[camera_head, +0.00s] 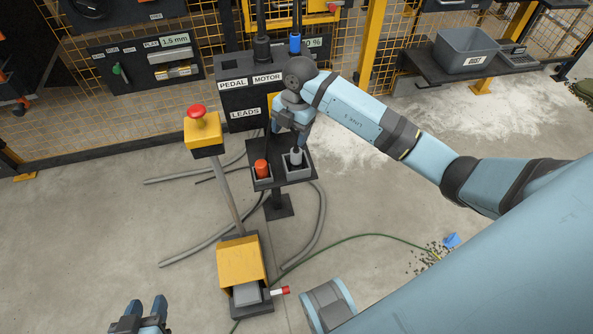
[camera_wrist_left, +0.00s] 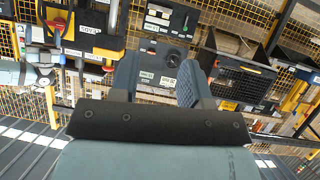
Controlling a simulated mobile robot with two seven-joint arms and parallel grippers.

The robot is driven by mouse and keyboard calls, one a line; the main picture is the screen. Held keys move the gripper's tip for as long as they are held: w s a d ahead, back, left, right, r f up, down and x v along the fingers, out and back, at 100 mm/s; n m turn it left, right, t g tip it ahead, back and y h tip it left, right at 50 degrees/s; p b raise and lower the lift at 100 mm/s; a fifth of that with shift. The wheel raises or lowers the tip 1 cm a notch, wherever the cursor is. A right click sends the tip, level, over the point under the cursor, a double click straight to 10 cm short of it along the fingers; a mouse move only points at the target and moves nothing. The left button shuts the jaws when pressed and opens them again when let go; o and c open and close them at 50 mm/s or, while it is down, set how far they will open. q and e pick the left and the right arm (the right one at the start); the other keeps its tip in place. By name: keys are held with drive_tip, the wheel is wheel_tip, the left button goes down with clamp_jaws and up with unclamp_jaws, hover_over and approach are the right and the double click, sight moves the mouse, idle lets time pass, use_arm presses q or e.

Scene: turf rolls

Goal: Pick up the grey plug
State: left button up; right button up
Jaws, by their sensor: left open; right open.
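The grey plug (camera_head: 295,157) stands upright in the right-hand square holder on a small black stand (camera_head: 283,179). My right gripper (camera_head: 289,135) is open just above the stand, pointing down, close over the grey plug. I cannot tell whether its fingers are around the plug's top or only above it. My left gripper (camera_head: 142,318) is open and empty at the bottom left, far from the stand. Its two spread fingers also show in the left wrist view (camera_wrist_left: 158,85), with nothing between them.
An orange plug (camera_head: 262,169) stands in the left-hand holder beside the grey one. A yellow pedal unit (camera_head: 241,261) and a post with a red button (camera_head: 197,113) stand to the left. Grey and green cables lie on the floor. A box labelled LEADS (camera_head: 249,99) stands behind.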

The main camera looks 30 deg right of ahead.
sight(297, 151)
drive_tip(key=shift+m+h, duration=0.6)
drive_tip(key=shift+h, duration=0.3)
drive_tip(key=d+f, duration=0.1)
drive_tip(key=f, duration=0.1)
drive_tip(key=w+d+f+b, duration=0.1)
drive_tip(key=f, duration=0.1)
drive_tip(key=d+f+b, duration=0.1)
drive_tip(key=f, duration=0.2)
drive_tip(key=shift+w+f, duration=0.1)
drive_tip(key=shift+w, duration=0.05)
drive_tip(key=shift+f, duration=0.7)
drive_tip(key=shift+a+f+b, duration=0.2)
drive_tip(key=shift+f+b, duration=0.5)
drive_tip(key=shift+f, duration=0.45)
wheel_tip(297, 151, down, 3)
drive_tip(key=shift+w+r+b, duration=0.1)
drive_tip(key=shift+r+b, duration=0.1)
drive_tip(key=shift+b, duration=0.1)
use_arm(q)
drive_tip(key=shift+w+d+r+t+h, duration=0.7)
drive_tip(key=shift+w+d+r, duration=0.05)
drive_tip(key=shift+d, duration=0.1)
use_arm(e)
drive_tip(key=shift+r, duration=0.1)
use_arm(q)
drive_tip(key=shift+f, duration=0.1)
use_arm(e)
drive_tip(key=c, duration=1.1)
